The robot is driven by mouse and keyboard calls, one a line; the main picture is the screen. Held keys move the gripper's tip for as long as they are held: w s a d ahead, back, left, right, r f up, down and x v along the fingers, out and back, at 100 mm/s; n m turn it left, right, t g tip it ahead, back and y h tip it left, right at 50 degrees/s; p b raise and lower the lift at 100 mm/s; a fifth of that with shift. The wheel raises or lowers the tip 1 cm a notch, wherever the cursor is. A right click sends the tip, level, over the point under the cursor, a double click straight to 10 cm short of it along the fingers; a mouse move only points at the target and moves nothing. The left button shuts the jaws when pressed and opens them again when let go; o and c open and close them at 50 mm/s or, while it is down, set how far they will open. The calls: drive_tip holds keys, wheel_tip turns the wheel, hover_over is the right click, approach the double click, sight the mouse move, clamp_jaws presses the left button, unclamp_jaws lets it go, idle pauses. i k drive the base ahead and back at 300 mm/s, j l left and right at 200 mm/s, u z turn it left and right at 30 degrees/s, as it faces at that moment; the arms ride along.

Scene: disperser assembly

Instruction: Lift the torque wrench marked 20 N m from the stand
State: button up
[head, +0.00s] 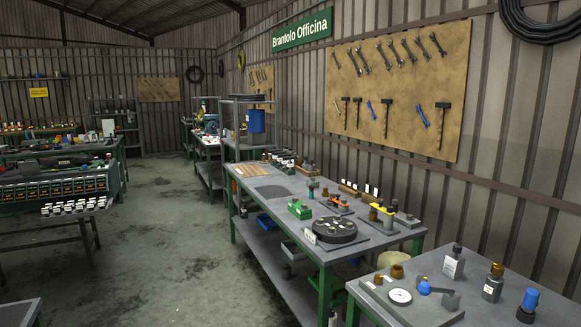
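I cannot pick out the torque wrench marked 20 N m or its stand for certain; markings are too small to read. On the left bench a long dark rack (62,172) carries a row of small labels. On the middle workbench (262,210) stand several small tools and fittings, among them an upright yellow-and-orange item (384,217), a green block (299,209) and a round black fixture (335,229). Spanners and hammers hang on the wall pegboard (400,85). My gripper is not in view.
A nearer grey bench (437,300) at bottom right holds a gauge plate (398,297), brass fittings and bottles. White-labelled small items (77,207) stand on a left table. Open concrete floor (165,240) lies between the left tables and the middle workbench. Shelves stand at the back.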

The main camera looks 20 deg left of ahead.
sight(289, 165)
drive_tip(key=i+j+u, duration=0.15)
drive_tip(key=j, duration=0.15)
drive_tip(key=i+j+u, duration=0.15)
drive_tip(key=j, duration=0.2)
drive_tip(key=i+j+u, duration=0.15)
drive_tip(key=j, duration=0.15)
drive_tip(key=i+j+u, duration=0.55)
drive_tip(key=i+u, duration=0.15)
drive_tip(key=i, duration=0.2)
drive_tip(key=i+j+u, duration=0.1)
drive_tip(key=i+u, duration=0.25)
drive_tip(key=i+z, duration=0.1)
drive_tip(key=i, duration=1.4)
drive_tip(key=i+j+z, duration=0.1)
drive_tip(key=i, duration=1.4)
drive_tip(key=i+z, duration=0.1)
drive_tip(key=i, duration=0.6)
drive_tip(key=i+j+z, duration=0.1)
drive_tip(key=i, duration=0.6)
drive_tip(key=i+z, duration=0.25)
drive_tip(key=z, duration=0.15)
drive_tip(key=i+z, duration=0.4)
drive_tip(key=i+j+z, duration=0.15)
drive_tip(key=z, duration=0.25)
drive_tip(key=i+z, duration=0.2)
drive_tip(key=z, duration=0.15)
drive_tip(key=i+l+z, duration=0.1)
drive_tip(key=z, duration=0.3)
drive_tip(key=i+j+z, duration=0.1)
drive_tip(key=i+z, duration=0.25)
